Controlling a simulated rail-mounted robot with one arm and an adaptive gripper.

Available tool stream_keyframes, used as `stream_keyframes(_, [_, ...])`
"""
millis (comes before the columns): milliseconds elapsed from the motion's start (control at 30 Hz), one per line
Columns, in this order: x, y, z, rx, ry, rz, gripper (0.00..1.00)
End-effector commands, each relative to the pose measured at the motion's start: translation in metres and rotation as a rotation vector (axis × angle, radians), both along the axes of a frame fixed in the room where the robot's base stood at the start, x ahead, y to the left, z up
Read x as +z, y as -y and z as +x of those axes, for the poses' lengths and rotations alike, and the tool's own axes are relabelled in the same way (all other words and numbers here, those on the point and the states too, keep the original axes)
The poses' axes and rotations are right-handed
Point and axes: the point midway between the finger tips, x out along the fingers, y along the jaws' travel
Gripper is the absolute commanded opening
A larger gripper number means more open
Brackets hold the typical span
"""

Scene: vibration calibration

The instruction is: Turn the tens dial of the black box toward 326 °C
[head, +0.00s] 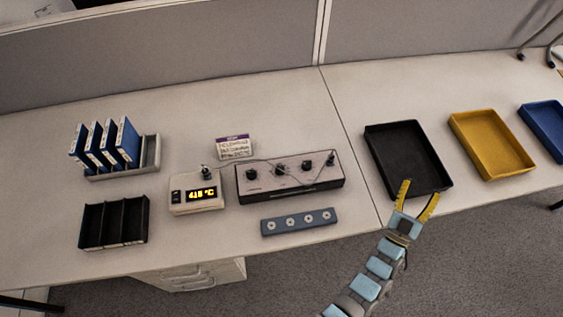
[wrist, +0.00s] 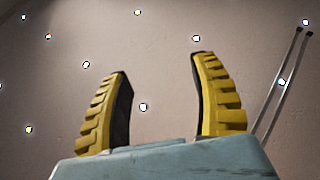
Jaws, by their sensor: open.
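The black box (head: 290,192), with a light top face and dark front, sits at the middle of the desk in the head view. Several black dials stand in a row on its top; I cannot tell which is the tens dial or read their marks. A white display unit (head: 197,206) left of it shows yellow digits that start with 4 and end in °C; the rest is hard to read. My gripper (head: 420,188) is open and empty, well right of the black box, by the black tray's front edge. Its spread yellow fingers also show in the wrist view (wrist: 162,68).
A blue-grey strip with round holes (head: 299,222) lies before the box; a label card (head: 235,147) stands behind. A thin cable crosses the box top. Black (head: 444,187), yellow (head: 520,171) and blue trays lie right. A binder rack (head: 150,157) and black organizer (head: 114,222) stand left.

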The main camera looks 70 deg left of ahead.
Motion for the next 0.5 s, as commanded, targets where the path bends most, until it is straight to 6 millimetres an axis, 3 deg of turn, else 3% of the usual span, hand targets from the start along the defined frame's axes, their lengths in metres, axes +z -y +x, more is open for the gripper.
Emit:
stream_keyframes(33, [0.009, -0.019, 0.019, 0.014, -0.044, -0.024, 0.62])
stream_keyframes(200, [0.013, -0.061, 0.073, 0.02, -0.197, -0.097, 0.62])
stream_keyframes(500, [0.044, -0.12, 0.147, -0.051, -0.461, -0.15, 0.62])
